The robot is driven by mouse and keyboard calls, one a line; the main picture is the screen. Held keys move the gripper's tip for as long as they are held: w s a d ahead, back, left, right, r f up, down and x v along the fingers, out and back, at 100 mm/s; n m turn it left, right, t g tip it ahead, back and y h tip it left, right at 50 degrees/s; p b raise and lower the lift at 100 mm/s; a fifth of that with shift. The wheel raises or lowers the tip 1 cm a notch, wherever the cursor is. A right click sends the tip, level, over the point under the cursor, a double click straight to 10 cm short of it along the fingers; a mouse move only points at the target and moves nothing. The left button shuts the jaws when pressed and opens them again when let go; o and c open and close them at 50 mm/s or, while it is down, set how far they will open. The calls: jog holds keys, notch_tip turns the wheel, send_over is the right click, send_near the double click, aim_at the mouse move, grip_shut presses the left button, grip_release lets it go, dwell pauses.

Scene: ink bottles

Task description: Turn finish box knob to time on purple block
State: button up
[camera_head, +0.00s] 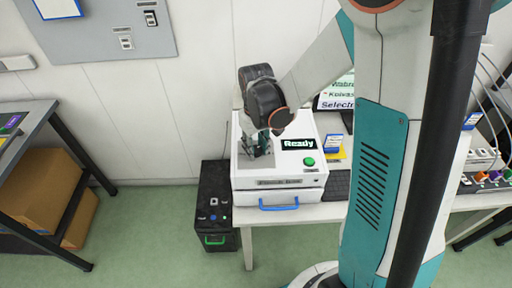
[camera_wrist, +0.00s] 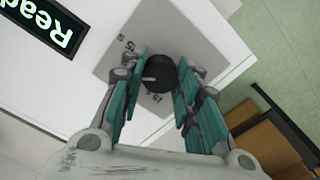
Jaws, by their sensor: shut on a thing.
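The white finish box (camera_head: 280,183) stands on the table, with a lit "Ready" display (camera_head: 298,144) on top. Its round black knob (camera_wrist: 158,73) sits on a grey dial plate (camera_wrist: 112,40) with printed numbers, partly hidden by the fingers. A pale pointer mark on the knob faces left in the wrist view. My gripper (camera_wrist: 164,70) has its teal fingers on both sides of the knob, closed on it. In the head view my gripper (camera_head: 258,145) is over the box's left part. A small purple item (camera_head: 12,121) lies on the left table; its writing is unreadable.
A green button (camera_head: 309,161) and a blue handle (camera_head: 279,204) are on the white box. A black unit (camera_head: 216,205) stands at its left. A keyboard (camera_head: 338,185) lies at its right. Cardboard boxes (camera_head: 42,190) sit under the left table.

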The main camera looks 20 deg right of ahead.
aim_at(256, 149)
jog(key=m, duration=0.3)
jog(key=shift+m, duration=0.4)
jog(key=shift+m+b, duration=0.45)
jog(key=shift+m, duration=1.45)
jog(key=o, duration=1.1)
notch_tip(256, 149, up, 12)
